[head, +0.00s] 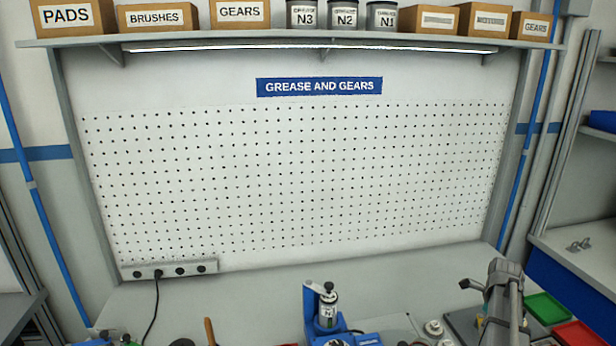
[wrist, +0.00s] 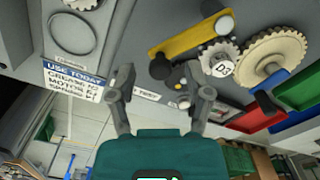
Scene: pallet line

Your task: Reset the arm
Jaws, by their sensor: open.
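My gripper (wrist: 163,88) shows in the wrist view with its two grey fingers spread apart and nothing between them. Beyond the fingers are the bench edge and gear parts; the fingers appear apart from them. In the head view a grey part of my arm (head: 503,300) stands at the lower right, over the right side of the workbench (head: 255,300). I cannot clearly make out the fingertips in that view.
A blue device (head: 324,308) stands at the bench front. A green tray (head: 547,308) and red tray (head: 578,335) lie right of the arm. The wrist view shows a large gear (wrist: 272,58), a small gear (wrist: 217,58) and a yellow bar (wrist: 190,38). The bench's back is mostly clear.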

